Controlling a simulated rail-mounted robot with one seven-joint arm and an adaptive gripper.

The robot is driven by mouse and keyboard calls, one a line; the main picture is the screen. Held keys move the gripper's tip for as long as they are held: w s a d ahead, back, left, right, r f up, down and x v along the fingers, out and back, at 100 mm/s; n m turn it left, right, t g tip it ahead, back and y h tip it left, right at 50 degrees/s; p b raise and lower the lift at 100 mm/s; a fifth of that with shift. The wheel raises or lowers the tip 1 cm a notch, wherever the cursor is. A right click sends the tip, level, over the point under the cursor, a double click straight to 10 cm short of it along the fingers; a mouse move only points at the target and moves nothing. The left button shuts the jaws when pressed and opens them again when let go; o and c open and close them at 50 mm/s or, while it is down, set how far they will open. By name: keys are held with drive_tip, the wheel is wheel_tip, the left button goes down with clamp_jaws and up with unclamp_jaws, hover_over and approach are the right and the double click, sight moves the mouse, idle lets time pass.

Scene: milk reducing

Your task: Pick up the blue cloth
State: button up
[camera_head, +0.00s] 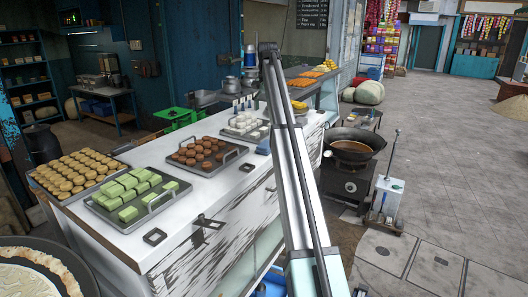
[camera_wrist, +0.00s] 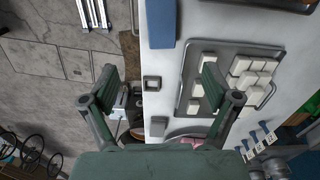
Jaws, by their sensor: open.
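The blue cloth (camera_head: 263,147) lies at the right edge of the white counter, partly hidden behind my arm in the head view. In the wrist view the cloth (camera_wrist: 160,23) is a flat blue strip at the top middle, along the counter edge. My gripper (camera_wrist: 157,78) is open and empty, its two fingers spread on either side of the counter edge. The cloth shows beyond the fingertips, toward the top of the picture, and is not between them. I cannot make out the gripper in the head view.
The counter (camera_head: 205,185) holds a tray of white sweets (camera_head: 246,127) close to the cloth, plus trays of brown (camera_head: 203,152) and green sweets (camera_head: 130,196). A dark pan (camera_head: 354,143) on a stove stands right of the counter. Open floor lies further right.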

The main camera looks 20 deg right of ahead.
drive_tip(key=p, duration=0.1)
hover_over(266, 144)
drive_tip(key=f, duration=1)
drive_tip(key=shift+w+d+f, duration=0.1)
drive_tip(key=shift+d+f, duration=0.15)
drive_tip(key=shift+f, duration=0.1)
drive_tip(key=shift+a+f+p, duration=0.1)
drive_tip(key=shift+f+p, duration=1.1)
drive_tip(key=shift+f, duration=1.45)
drive_tip(key=c, duration=1.2)
